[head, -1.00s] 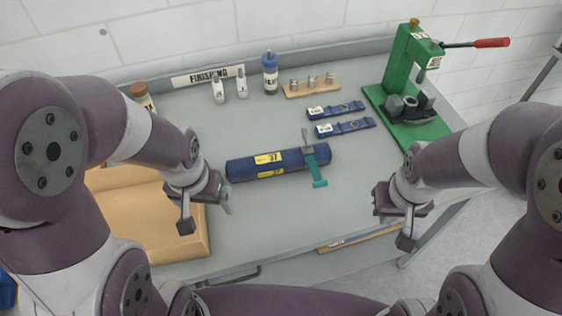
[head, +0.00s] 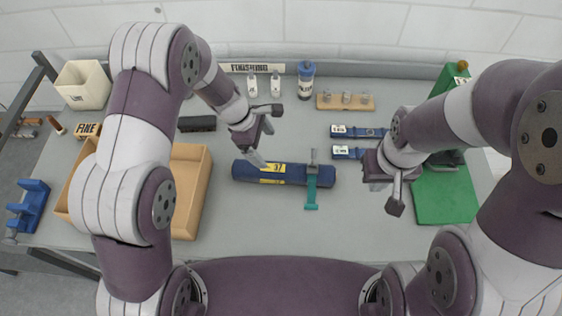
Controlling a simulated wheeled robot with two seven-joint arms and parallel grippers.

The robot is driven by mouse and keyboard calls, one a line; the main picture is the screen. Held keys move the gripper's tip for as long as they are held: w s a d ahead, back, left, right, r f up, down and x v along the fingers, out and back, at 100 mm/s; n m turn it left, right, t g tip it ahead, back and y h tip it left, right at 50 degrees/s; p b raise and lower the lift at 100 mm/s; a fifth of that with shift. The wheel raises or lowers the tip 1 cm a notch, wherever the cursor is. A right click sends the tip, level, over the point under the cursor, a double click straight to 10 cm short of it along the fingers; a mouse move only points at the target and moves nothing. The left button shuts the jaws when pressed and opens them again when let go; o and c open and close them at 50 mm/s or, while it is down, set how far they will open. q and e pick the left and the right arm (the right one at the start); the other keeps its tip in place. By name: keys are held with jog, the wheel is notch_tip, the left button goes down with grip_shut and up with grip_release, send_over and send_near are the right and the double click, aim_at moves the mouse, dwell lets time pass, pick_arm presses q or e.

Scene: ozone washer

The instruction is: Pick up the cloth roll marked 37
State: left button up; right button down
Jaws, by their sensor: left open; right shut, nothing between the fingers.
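The cloth roll marked 37 (head: 297,174) is a dark blue cylinder with yellow labels, lying sideways on the grey bench in the middle of the head view. My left gripper (head: 264,134) is open, above and behind the roll's left part, one finger pointing down towards the label. It appears apart from the roll, though the exact gap is unclear. My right gripper (head: 382,193) is shut and empty, to the right of the roll.
A tan tray (head: 190,190) lies left of the roll, partly behind my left arm. A green press (head: 446,200) is at right, partly hidden.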

aim_at(279, 169)
pick_arm(q)
jog(key=shift+d+f+n, duration=0.25)
jog(key=shift+n, duration=0.55)
jog(key=f, duration=0.1)
jog(key=s+f+p, duration=0.1)
jog(key=f, duration=0.1)
jog(key=shift+d+f, duration=0.1)
jog(key=shift+d, duration=0.05)
jog(key=d+f, duration=0.2)
jog(key=f, duration=0.1)
jog(key=shift+w+d+f+p, duration=0.15)
jog(key=shift+w+f+p, duration=0.05)
jog(key=shift+w+p, duration=0.2)
jog(key=f, duration=0.1)
jog(key=d+f+p, duration=0.1)
jog(key=s+f, duration=0.1)
jog(key=shift+d+f, duration=0.15)
jog(key=shift+f, duration=0.4)
jog(key=shift+w+d, duration=0.1)
jog(key=shift+w, duration=0.05)
jog(key=shift+c, duration=0.3)
pick_arm(e)
jog(key=r, duration=0.3)
jog(key=shift+s+a+r, duration=0.15)
jog(key=shift+s+a, duration=0.15)
jog(key=shift+a, duration=0.1)
